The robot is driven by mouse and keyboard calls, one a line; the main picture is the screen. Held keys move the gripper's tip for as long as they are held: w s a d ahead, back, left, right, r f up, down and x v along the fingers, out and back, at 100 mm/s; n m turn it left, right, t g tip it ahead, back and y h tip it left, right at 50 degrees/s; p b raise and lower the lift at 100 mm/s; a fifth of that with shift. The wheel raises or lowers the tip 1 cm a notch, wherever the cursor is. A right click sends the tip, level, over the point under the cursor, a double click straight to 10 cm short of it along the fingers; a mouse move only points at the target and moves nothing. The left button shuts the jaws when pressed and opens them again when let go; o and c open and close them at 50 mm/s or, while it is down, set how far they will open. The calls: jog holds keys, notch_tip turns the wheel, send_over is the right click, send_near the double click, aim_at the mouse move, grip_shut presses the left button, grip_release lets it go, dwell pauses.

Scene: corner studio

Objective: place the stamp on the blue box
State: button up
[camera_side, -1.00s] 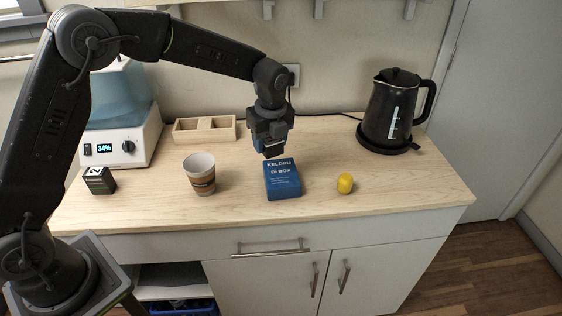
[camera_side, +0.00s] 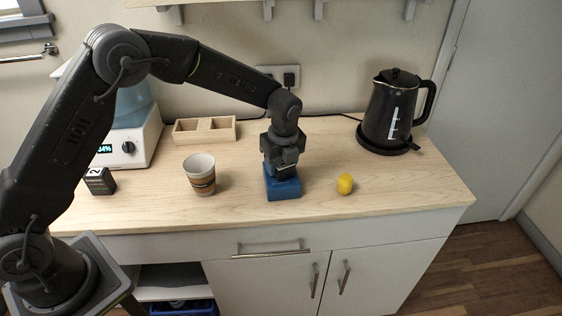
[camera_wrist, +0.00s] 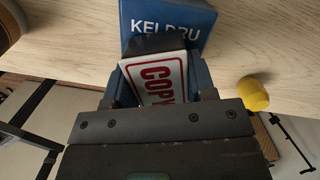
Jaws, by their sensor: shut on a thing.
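The blue box (camera_side: 283,190) lies on the counter, right of the paper cup, with my gripper (camera_side: 282,168) directly over it. Its top is largely covered by the gripper in the side view. In the wrist view the blue box (camera_wrist: 185,14) shows white lettering at the top of the picture. My gripper (camera_wrist: 160,90) is shut on the stamp (camera_wrist: 158,78), whose white label with red "COPY" lettering faces the wrist camera. The stamp is over the box or very close to its top; I cannot tell whether they touch. The stamp's underside is hidden.
A yellow object (camera_side: 345,184) lies right of the box. The paper cup (camera_side: 200,174) stands to the left. A dark small box (camera_side: 100,181), a wooden tray (camera_side: 204,138), a white appliance (camera_side: 140,143) and a black kettle (camera_side: 391,110) stand farther off. The counter's front edge is close.

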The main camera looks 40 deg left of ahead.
jog(key=o, duration=0.9)
jog(key=s+a+r+n+t, duration=0.1)
jog(key=s+r+n, duration=0.15)
jog(key=r, duration=0.65)
jog(key=s+r+n, duration=0.2)
jog(key=s+r, duration=0.2)
jog(key=r, duration=0.5)
jog(key=s+a+n+t, duration=0.1)
jog(key=s+n, duration=0.5)
jog(key=s, duration=0.2)
jog(key=s+a+r+n+t, duration=0.1)
jog(key=s+a+n, duration=0.1)
jog(key=s+n, duration=0.4)
jog(key=s+a+n+t+h, duration=0.1)
jog(key=s+n+t, duration=0.1)
jog(key=s+n, duration=0.4)
jog(key=shift+s+a+r, duration=0.1)
jog(key=shift+s, duration=0.85)
jog(key=shift+s+a+r, duration=0.1)
jog(key=shift+s, duration=0.85)
